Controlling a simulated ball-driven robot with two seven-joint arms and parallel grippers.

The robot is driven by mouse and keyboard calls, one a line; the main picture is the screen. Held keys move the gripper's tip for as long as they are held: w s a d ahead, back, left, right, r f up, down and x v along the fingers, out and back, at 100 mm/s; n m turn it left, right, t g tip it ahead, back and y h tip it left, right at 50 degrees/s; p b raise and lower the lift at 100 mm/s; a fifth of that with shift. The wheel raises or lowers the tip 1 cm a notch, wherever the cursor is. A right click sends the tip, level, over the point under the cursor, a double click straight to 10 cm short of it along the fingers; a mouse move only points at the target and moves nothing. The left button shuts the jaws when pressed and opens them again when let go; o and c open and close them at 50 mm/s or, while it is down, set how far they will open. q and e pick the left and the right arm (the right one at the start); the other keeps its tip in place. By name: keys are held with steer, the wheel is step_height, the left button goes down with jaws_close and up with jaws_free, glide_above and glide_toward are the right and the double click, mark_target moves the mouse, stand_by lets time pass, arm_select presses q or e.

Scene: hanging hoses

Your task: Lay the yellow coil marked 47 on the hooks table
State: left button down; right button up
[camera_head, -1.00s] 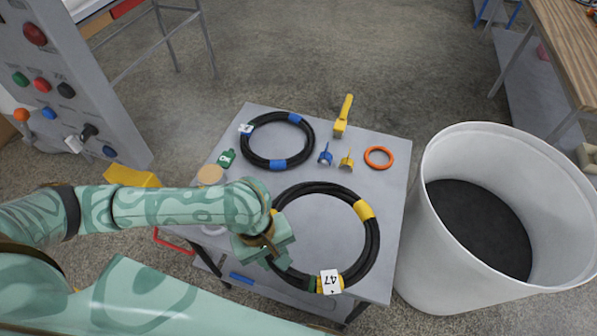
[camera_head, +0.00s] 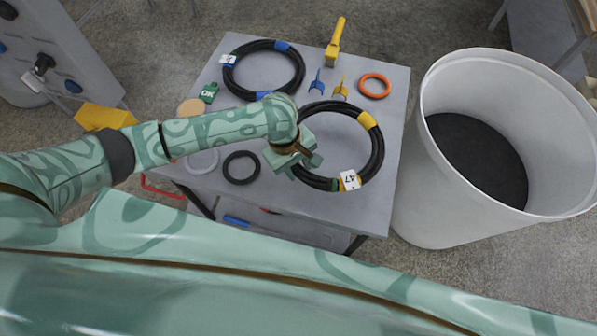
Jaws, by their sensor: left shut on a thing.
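The coil marked 47 (camera_head: 376,160) is a black hose ring with yellow bands and a white tag reading 47 (camera_head: 350,180). It is over the right front part of the grey table (camera_head: 310,209); I cannot tell whether it rests fully on the top. My left gripper (camera_head: 297,168) is shut on the coil's left side, and its jaws hide that part of the hose. Small blue and yellow hooks (camera_head: 317,82) stand on the table behind the coil. My right gripper is not in view.
A coil with blue bands (camera_head: 230,78) lies at the table's back left. An orange ring (camera_head: 374,86), a yellow-handled tool (camera_head: 335,43) and a small black ring (camera_head: 241,167) lie on the top. A large white bin (camera_head: 408,190) stands close to the table's right side.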

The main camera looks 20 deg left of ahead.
arm_select(q)
steer(key=f, duration=0.1)
steer(key=f+b, duration=0.2)
steer(key=shift+w+f, duration=0.25)
steer(key=shift+f, duration=0.1)
steer(key=shift+r, duration=0.2)
steer(key=shift+f, duration=0.4)
steer(key=c, duration=1)
jaws_free()
steer(key=shift+s, duration=0.1)
